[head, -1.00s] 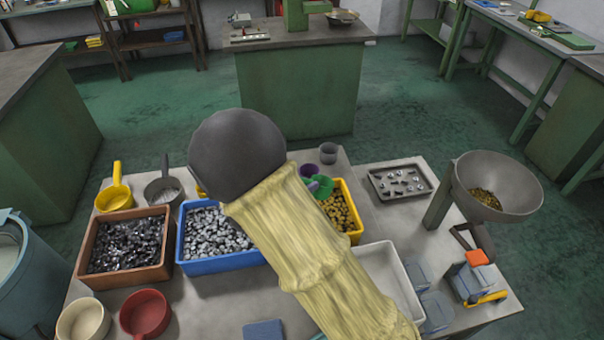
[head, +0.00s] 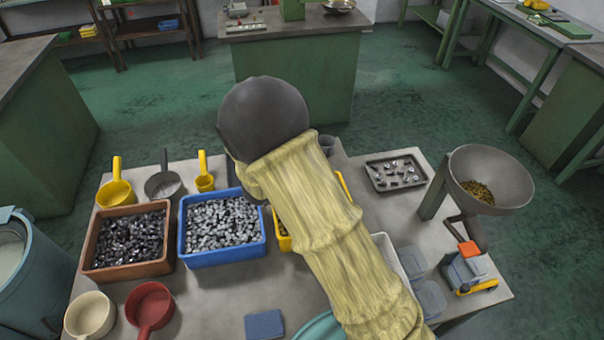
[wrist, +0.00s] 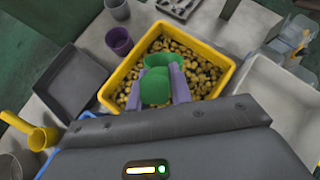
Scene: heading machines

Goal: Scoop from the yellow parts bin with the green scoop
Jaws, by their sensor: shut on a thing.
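The yellow parts bin (wrist: 224,56) is full of small brass-coloured parts in the wrist view. In the head view only bits of the yellow parts bin (head: 283,243) show beside my arm. My gripper (wrist: 158,93), with purple fingers, is shut on the green scoop (wrist: 155,86). The scoop is over the bin's near middle, among or just above the parts; I cannot tell how deep it is. The inside of the scoop cannot be made out. In the head view my arm hides the gripper and scoop.
A blue bin (head: 221,260) of grey parts and a brown bin (head: 95,272) of dark parts stand left. A white tray (wrist: 284,96) is right of the yellow bin. A purple cup (wrist: 118,40) stands close behind its left corner. A funnel (head: 505,165) stands far right.

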